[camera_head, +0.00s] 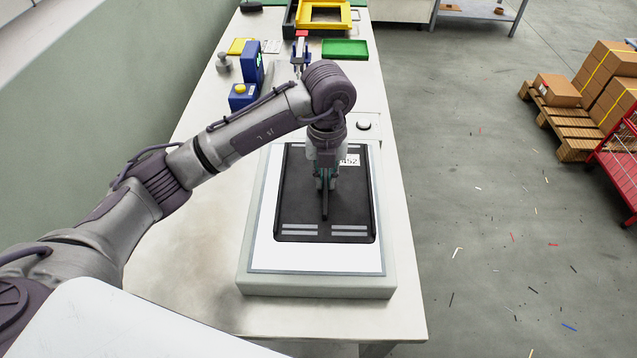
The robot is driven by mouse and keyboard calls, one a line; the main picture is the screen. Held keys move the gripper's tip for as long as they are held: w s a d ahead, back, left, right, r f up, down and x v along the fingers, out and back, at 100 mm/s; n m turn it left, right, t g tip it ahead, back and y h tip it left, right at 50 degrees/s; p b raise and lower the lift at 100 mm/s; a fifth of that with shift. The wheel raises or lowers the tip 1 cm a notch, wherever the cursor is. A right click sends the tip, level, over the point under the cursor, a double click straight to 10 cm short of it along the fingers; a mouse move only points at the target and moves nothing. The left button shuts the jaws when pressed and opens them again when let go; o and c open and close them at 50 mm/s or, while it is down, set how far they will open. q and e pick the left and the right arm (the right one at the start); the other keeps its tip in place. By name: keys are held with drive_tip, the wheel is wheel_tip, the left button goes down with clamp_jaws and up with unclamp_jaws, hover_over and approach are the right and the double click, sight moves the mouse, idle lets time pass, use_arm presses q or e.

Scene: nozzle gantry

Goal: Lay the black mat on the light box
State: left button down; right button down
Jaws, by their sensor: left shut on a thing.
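The black mat (350,212) is over the light box (262,248), inside the outline of its white lit top. It has two pairs of grey stripes near its front edge and a white label with digits at its right back. I cannot tell whether the mat rests on the top or hangs just above it. My left gripper (325,186) points down at the mat's middle and is shut on the mat by a narrow upright black part. The gripper and wrist hide part of the mat's back. My right gripper is out of view.
The light box stands on a long pale bench (190,290). Behind it are a round button (364,125), a blue device (252,62), a green tray (345,48) and a yellow frame (322,22). Cartons on a pallet (577,150) stand on the floor at right.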

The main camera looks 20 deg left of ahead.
use_arm(q)
drive_tip(key=shift+w+a+f, duration=0.3)
drive_tip(key=shift+a+f, duration=0.15)
drive_tip(key=shift+a, duration=0.35)
drive_tip(key=shift+f, duration=0.25)
wheel_tip(320, 180, down, 4)
drive_tip(key=shift+r+p, duration=0.2)
drive_tip(key=shift+p, duration=0.7)
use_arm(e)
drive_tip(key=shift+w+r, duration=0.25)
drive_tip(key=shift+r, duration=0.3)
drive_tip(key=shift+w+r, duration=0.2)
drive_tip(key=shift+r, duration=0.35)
use_arm(q)
drive_tip(key=shift+f, duration=0.1)
drive_tip(key=shift+f, duration=0.15)
drive_tip(key=c, duration=1.2)
unclamp_jaws()
drive_tip(key=shift+c, duration=0.2)
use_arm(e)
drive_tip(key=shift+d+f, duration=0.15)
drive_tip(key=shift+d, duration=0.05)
